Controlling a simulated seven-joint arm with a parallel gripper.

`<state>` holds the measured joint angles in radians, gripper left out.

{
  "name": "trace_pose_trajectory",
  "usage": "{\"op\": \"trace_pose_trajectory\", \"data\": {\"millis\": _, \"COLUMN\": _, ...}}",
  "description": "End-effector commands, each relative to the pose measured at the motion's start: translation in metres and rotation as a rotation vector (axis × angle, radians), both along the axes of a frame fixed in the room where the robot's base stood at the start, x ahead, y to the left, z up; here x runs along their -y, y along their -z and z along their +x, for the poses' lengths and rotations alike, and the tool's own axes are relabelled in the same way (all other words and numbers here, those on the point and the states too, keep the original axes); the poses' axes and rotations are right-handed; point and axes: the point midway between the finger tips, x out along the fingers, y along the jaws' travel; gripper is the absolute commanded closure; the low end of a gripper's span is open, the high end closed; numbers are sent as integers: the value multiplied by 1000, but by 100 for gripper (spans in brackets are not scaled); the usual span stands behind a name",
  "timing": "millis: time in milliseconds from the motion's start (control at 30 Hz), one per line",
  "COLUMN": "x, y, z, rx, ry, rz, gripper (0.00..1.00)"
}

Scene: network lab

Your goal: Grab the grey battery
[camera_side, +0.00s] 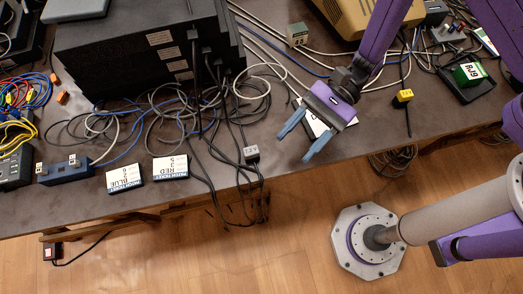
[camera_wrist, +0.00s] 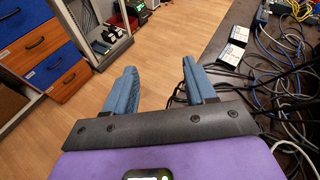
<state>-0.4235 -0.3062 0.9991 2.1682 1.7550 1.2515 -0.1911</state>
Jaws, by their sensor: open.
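My gripper (camera_side: 293,148) is open, with two blue fingers spread apart near the front edge of the table (camera_side: 225,190). Nothing is between the fingers, which also show apart in the wrist view (camera_wrist: 158,68). A white object (camera_side: 312,122) lies on the table partly hidden behind my gripper. I cannot pick out a grey battery with certainty. A small greyish block with a pale label (camera_side: 298,34) stands at the back among cables, well away from the fingers. The wrist view shows mostly floor beyond the fingers.
A large black equipment box (camera_side: 140,50) stands at the back left, with loose cables (camera_side: 205,115) around it. A green block (camera_side: 469,74) sits in a black tray at right. Drawers (camera_wrist: 50,45) stand beyond the floor.

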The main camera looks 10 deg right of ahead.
Motion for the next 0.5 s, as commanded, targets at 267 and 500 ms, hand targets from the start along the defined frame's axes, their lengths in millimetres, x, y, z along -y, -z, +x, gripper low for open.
{"op": "trace_pose_trajectory", "data": {"millis": 267, "x": -21, "y": 76, "z": 36, "rx": -109, "ry": 403, "rz": -80, "gripper": 45}}
{"op": "trace_pose_trajectory", "data": {"millis": 500, "x": -19, "y": 104, "z": 48, "rx": -128, "ry": 549, "rz": -113, "gripper": 45}}
